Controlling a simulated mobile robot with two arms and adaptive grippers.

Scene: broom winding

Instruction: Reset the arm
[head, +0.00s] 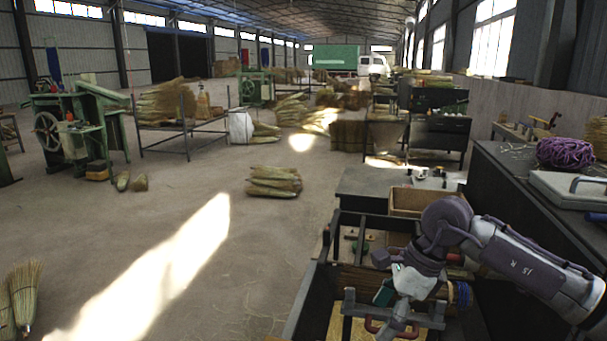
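My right arm (515,262) comes in from the right, over the dark workbench machine. Its forearm runs left to an elbow-like joint, and its wrist (415,270) bends down. My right gripper (396,325) points down among the metal bars of the winding bench (345,308). Its fingers are small and partly lost against the bars, so I cannot tell whether they are open or shut, or whether they hold anything. A blue round part (460,294) shows just right of the wrist. My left arm and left gripper are not in view.
A cardboard box (405,203) stands behind the arm. Purple cord (565,153) and a pale case (570,190) lie on the dark right counter (490,165). Broom bundles (274,181) lie on the floor. The floor at left is mostly clear, with brooms (22,295) at the corner.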

